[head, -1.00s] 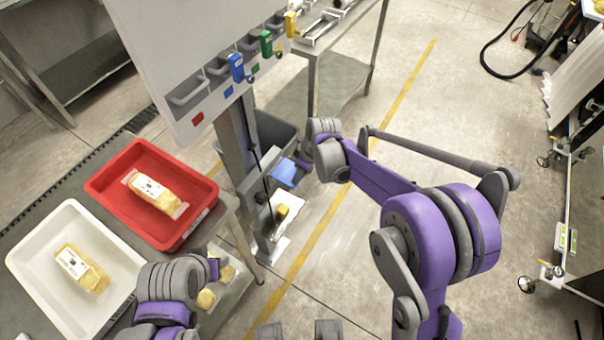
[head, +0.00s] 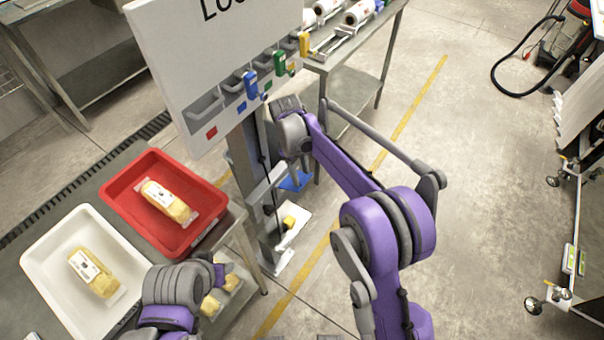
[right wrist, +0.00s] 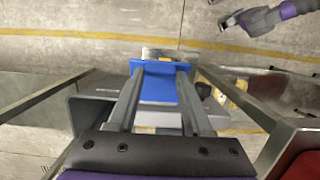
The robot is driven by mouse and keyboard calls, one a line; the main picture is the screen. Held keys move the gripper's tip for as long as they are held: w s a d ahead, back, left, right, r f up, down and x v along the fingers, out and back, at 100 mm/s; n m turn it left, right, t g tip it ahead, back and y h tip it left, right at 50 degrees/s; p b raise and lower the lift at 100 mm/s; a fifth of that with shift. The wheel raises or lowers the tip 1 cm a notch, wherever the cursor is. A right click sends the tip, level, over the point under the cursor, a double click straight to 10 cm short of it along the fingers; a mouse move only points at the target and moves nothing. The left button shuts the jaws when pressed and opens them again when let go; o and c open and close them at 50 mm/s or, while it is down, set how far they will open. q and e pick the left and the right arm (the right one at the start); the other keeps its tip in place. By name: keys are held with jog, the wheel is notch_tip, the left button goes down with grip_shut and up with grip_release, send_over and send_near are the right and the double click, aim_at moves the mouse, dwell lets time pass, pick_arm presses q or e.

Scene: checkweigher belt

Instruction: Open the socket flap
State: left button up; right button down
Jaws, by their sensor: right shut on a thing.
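The blue socket flap (head: 296,181) shows low beside the grey post in the head view, partly covered by my right wrist. In the right wrist view the blue flap (right wrist: 160,88) lies between the two fingers of my right gripper (right wrist: 162,68), which is shut on it. A yellow strip shows at its far end. In the head view my right gripper's fingers are mostly hidden behind its wrist. My left gripper (head: 220,273) is beside the red tray, far from the flap; its finger gap is unclear. It also shows at the top right of the right wrist view (right wrist: 232,22).
A white board (head: 215,60) with coloured tags stands above the post (head: 246,165). A red tray (head: 118,200) and a white tray (head: 38,262), each with a wrapped yellow pack, are at left. A steel table (head: 350,85) stands behind.

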jog(key=shift+w+a, duration=0.1)
jog(key=shift+a, duration=0.1)
jog(key=c, duration=0.8)
grip_release()
jog(key=o, duration=0.5)
